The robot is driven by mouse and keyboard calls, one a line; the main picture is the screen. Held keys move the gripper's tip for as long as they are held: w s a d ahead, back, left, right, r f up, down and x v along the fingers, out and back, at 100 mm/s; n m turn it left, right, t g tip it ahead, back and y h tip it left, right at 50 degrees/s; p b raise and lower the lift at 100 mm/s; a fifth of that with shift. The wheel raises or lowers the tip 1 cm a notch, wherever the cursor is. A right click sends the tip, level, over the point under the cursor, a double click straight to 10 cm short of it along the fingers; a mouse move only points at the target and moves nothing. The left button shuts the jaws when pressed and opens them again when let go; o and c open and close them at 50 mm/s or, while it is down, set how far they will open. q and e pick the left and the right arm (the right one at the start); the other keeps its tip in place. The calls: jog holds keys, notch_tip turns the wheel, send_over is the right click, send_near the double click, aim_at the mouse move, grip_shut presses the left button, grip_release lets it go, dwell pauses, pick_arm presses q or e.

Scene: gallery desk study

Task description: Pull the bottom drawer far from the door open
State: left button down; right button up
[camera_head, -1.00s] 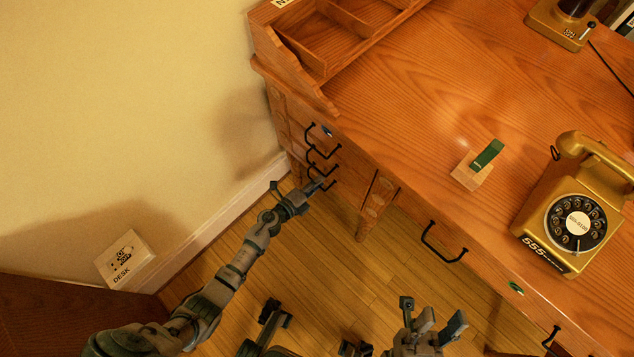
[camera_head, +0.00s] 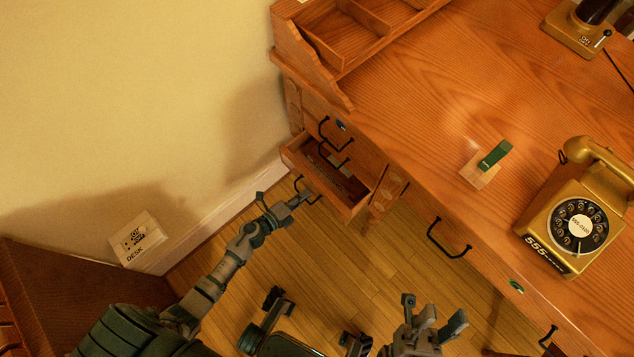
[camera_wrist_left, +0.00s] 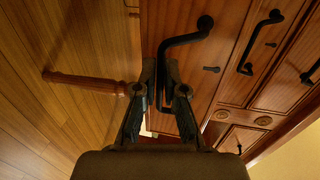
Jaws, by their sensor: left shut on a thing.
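The bottom drawer (camera_head: 328,192) of the desk's left pedestal is pulled partly out, and its inside shows in the head view. Its wooden front (camera_wrist_left: 198,65) and black bar handle (camera_wrist_left: 161,90) fill the middle of the left wrist view. My left gripper (camera_head: 305,197) is at this handle, shut on it, with one finger on each side in the left wrist view (camera_wrist_left: 161,75). The gripper hides part of the handle in the head view. My right gripper (camera_head: 441,318) is empty, fingers apart, at the bottom of the head view, away from the drawer.
The drawers above, with black handles (camera_head: 337,134), are shut. A gold telephone (camera_head: 575,215) and a green-and-wood block (camera_head: 482,170) stand on the desktop. A cream wall box (camera_head: 138,240) and dark wooden furniture (camera_head: 60,295) are at left. Wooden floor (camera_head: 350,265) lies clear before the drawer.

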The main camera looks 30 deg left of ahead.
pick_arm(q)
jog(key=f+v, duration=0.2)
jog(key=v, duration=0.7)
jog(key=f+v, duration=0.1)
jog(key=v, duration=0.9)
jog(key=shift+s+f, duration=0.45)
jog(key=shift+f, duration=0.1)
jog(key=shift+a, duration=0.1)
jog(key=c, duration=1.2)
grip_release()
jog(key=shift+c, duration=0.2)
jog(key=shift+w, duration=0.1)
jog(key=shift+r, duration=0.1)
jog(key=v, duration=1.2)
